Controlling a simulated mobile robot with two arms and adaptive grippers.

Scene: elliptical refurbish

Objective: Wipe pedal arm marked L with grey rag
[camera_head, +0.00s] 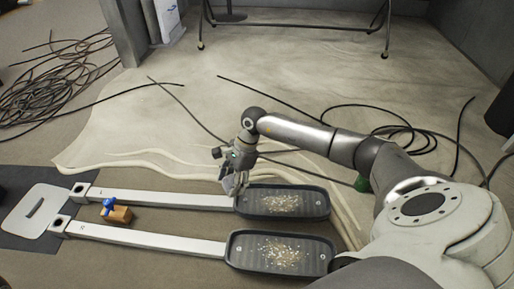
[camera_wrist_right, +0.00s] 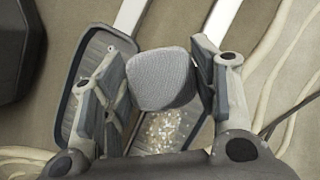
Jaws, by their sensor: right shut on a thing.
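The pedal arm marked L (camera_head: 160,200) is the farther of two pale metal bars in the head view. It runs from the left to a dark pedal tray (camera_head: 318,202) holding pale debris. My right gripper (camera_head: 234,186) is over the bar's pedal end, pointing down. In the right wrist view, my right gripper (camera_wrist_right: 155,85) is shut on the grey rag (camera_wrist_right: 160,78), a bunched ribbed cloth between its fingers. Whether the rag touches the bar cannot be told. My left gripper is in neither view.
The nearer bar (camera_head: 150,236) leads to a second dark tray (camera_head: 234,262) with debris. A small orange-brown block with a blue part (camera_head: 117,214) lies between the bars. Black cables (camera_head: 60,75) are coiled on the floor at the far left and right.

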